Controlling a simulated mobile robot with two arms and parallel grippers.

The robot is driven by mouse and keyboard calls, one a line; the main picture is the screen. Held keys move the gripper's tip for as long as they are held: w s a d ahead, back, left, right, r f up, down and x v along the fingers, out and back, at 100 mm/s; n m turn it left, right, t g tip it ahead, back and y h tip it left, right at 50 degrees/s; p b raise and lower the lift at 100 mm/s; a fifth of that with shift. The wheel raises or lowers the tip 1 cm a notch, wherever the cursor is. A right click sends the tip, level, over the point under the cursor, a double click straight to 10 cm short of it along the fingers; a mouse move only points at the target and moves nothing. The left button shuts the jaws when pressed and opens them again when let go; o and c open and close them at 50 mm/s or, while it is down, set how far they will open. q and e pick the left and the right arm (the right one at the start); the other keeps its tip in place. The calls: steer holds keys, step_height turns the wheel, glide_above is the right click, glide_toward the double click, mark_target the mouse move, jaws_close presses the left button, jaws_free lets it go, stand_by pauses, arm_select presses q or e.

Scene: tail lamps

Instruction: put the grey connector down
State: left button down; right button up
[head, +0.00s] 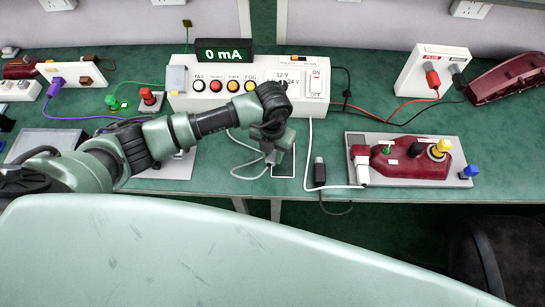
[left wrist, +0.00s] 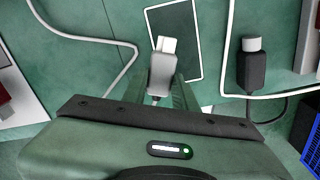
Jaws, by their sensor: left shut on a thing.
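The grey connector (left wrist: 161,72) is in the left wrist view, between the fingers of my left gripper (left wrist: 160,92), with its white tip pointing away from the gripper. My left gripper is shut on it, and in the head view the gripper (head: 272,158) points down at the green bench near its front edge. The connector is small and partly hidden there. A white-outlined rectangle (left wrist: 174,40) is marked on the bench just beyond the connector's tip. Whether the connector touches the bench I cannot tell. My right gripper is not in view.
A black connector (head: 319,172) lies right of the outlined rectangle, with a white cable around it. A grey board (head: 408,183) with a red lamp stands to the right. A white control box (head: 222,101) with a 0 mA display (head: 224,51) is behind. Cables cross the bench.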

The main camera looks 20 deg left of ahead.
mark_target(272, 156)
arm_select(q)
step_height(272, 156, down, 3)
steer(key=shift+f, duration=0.4)
steer(key=shift+f, duration=0.2)
steer(key=c, duration=1.1)
jaws_free()
steer(key=shift+r, duration=0.1)
